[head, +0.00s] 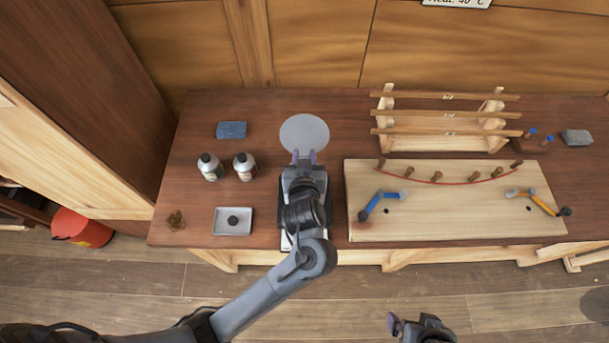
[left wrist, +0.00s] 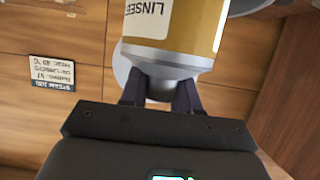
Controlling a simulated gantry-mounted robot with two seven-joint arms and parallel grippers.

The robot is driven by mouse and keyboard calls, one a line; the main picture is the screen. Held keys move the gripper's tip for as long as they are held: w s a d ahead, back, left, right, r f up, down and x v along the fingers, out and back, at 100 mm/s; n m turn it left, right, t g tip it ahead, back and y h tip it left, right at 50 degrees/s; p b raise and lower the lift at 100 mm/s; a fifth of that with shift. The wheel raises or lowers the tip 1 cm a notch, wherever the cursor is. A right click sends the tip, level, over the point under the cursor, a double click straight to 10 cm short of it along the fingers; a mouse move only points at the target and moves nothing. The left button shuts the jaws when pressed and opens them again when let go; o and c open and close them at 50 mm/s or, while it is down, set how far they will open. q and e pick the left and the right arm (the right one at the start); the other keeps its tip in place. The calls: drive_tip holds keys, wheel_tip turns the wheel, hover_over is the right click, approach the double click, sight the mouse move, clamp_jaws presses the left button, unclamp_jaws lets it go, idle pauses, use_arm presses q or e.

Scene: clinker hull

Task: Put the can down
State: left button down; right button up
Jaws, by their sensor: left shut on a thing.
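The can (left wrist: 175,35) is yellow with a white label reading "LINSEE..." and a grey metal end. It fills the upper middle of the left wrist view. My left gripper (left wrist: 160,97) is shut on its grey end. In the head view my left gripper (head: 304,157) is over the bench, at the near edge of a pale grey disc (head: 304,131). I cannot make out the can there, nor tell whether it touches the bench. My right gripper (head: 410,325) is at the bottom edge of the head view, off the bench; its jaw opening is unclear.
Two bottles (head: 244,166), a blue block (head: 231,129) and a grey tray (head: 233,228) stand left on the bench (head: 190,200). A wooden board (head: 455,220) with clamps and pegs lies right, before a wooden rack (head: 445,132). Bare bench shows around the disc.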

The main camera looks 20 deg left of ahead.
use_arm(q)
wheel_tip(320, 180, down, 3)
drive_tip(key=shift+s+d, duration=0.1)
wheel_tip(320, 180, down, 3)
drive_tip(key=shift+f+b, duration=0.15)
drive_tip(key=shift+b, duration=0.2)
drive_tip(key=shift+f, duration=0.3)
drive_tip(key=shift+f, duration=0.15)
